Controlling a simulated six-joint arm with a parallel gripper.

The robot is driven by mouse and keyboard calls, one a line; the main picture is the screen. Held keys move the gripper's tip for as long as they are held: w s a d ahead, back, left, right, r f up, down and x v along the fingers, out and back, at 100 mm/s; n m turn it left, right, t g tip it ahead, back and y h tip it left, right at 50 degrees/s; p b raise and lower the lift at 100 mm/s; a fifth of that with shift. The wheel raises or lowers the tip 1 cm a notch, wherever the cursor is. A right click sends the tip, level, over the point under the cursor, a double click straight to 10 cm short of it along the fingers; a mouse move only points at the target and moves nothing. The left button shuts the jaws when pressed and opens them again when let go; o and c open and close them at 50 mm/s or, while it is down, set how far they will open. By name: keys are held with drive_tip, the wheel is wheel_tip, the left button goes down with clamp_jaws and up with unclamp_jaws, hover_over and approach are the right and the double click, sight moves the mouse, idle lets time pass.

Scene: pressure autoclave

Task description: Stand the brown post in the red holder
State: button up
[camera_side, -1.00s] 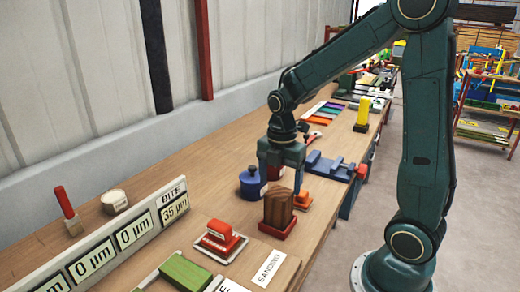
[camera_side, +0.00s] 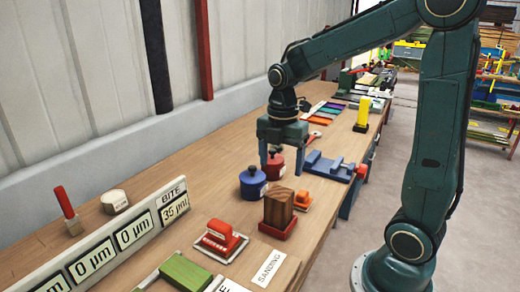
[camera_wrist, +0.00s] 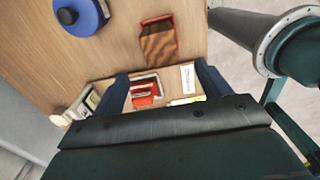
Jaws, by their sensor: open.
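The brown post (camera_side: 278,207) is a wood-grained block standing upright in the red holder (camera_side: 279,231), a low square base near the bench's front edge. In the wrist view the post (camera_wrist: 158,46) and a strip of the holder (camera_wrist: 157,20) show above the fingers, apart from them. My gripper (camera_side: 282,164) is open and empty, above and behind the post, over the pots. Its two dark blue fingers also frame empty space in the wrist view (camera_wrist: 163,85). The holder's inside is hidden by the post.
A blue pot (camera_side: 252,183) and a red pot (camera_side: 273,168) stand behind the post. An orange stamp-like piece (camera_side: 303,200) and blue vise (camera_side: 330,168) lie to the right. A red sander (camera_side: 221,238) sits left. Bare bench lies between the blue pot and display board (camera_side: 120,235).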

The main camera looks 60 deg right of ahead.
drive_tip(key=s+a+r+m+t, duration=0.2)
drive_tip(key=s+m, duration=0.4)
drive_tip(key=m, duration=0.3)
drive_tip(key=s+a+r+m+t, duration=0.3)
drive_tip(key=s+a+m, duration=0.3)
drive_tip(key=m, duration=0.3)
drive_tip(key=shift+s+r+t, duration=0.3)
drive_tip(key=shift+s+r, duration=0.25)
drive_tip(key=shift+r, duration=0.3)
